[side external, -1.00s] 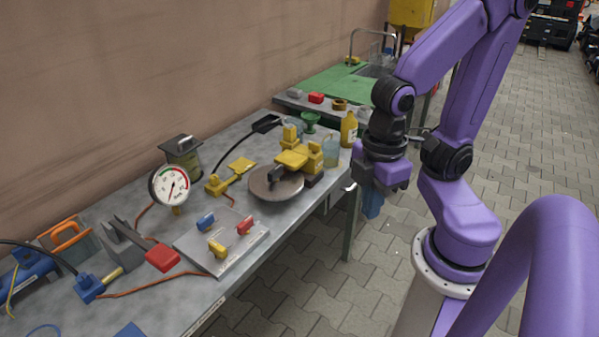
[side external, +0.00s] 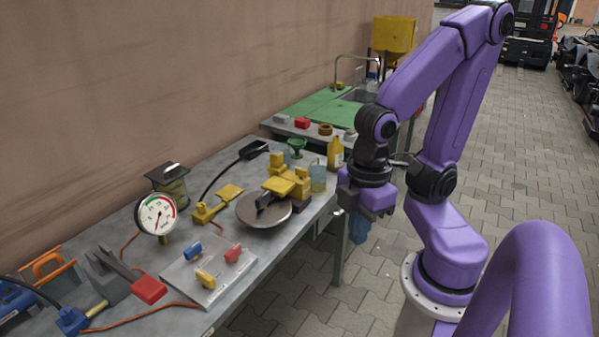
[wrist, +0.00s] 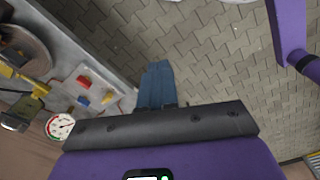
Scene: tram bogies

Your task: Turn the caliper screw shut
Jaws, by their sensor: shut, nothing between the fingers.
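A yellow caliper (side external: 287,184) sits over the edge of a grey brake disc (side external: 258,217) on the metal bench. Its screw is too small to make out. My gripper (side external: 358,240) hangs beyond the front edge of the bench, to the right of the caliper and apart from it. Its blue fingers point down and are shut with nothing between them. In the wrist view the shut fingers (wrist: 158,70) show over the paved floor. Part of the disc (wrist: 24,45) shows at the upper left there; I cannot make out the caliper in that view.
A yellow bottle (side external: 335,154) and a glass beaker (side external: 318,179) stand close behind the caliper. Floor beside the bench is clear.

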